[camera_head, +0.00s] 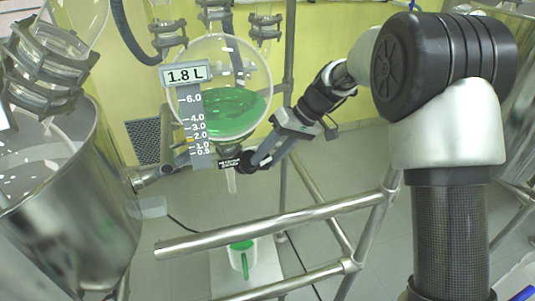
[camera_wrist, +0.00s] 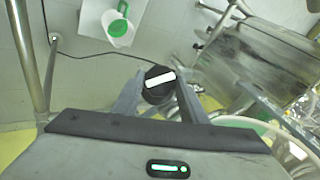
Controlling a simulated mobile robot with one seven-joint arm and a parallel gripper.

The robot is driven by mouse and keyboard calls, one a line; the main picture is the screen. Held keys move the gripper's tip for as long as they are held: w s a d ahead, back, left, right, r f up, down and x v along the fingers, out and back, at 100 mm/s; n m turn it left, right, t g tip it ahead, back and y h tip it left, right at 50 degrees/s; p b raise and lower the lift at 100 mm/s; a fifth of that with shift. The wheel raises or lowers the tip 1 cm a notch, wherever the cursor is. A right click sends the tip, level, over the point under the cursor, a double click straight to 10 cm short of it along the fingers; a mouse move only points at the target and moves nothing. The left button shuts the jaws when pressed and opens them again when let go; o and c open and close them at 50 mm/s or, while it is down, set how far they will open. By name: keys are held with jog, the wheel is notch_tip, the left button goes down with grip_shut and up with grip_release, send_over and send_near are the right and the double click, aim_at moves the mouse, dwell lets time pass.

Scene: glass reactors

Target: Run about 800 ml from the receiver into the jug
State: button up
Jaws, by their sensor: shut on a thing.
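The receiver (camera_head: 232,75) is a round glass vessel with green liquid in its lower part. Its display (camera_head: 185,75) reads 1.8 L, above a grey scale strip. A clear outlet tube (camera_head: 231,182) points down below it; I see no stream under it. My gripper (camera_head: 252,162) is shut on the black valve knob (camera_wrist: 160,76) at the receiver's bottom, one finger on each side in the wrist view. The knob bears a white stripe. The white jug (camera_head: 235,262) stands below the outlet, with a green handle and green inside its top. It also shows in the wrist view (camera_wrist: 110,31).
Metal frame rails (camera_head: 280,222) run between my arm and the jug. A large steel vessel (camera_head: 65,215) stands at the left. The jug is on a pale plate (camera_head: 285,262) on the tiled floor. A dark cable lies beside it.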

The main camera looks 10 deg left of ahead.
jog(key=shift+w+d+m+g+y, duration=0.1)
jog(key=shift+m+g+y, duration=0.2)
jog(key=shift+m, duration=0.1)
jog(key=shift+f, duration=0.1)
dwell(0.3)
jog(key=o, duration=1.1)
jog(key=shift+c, duration=0.2)
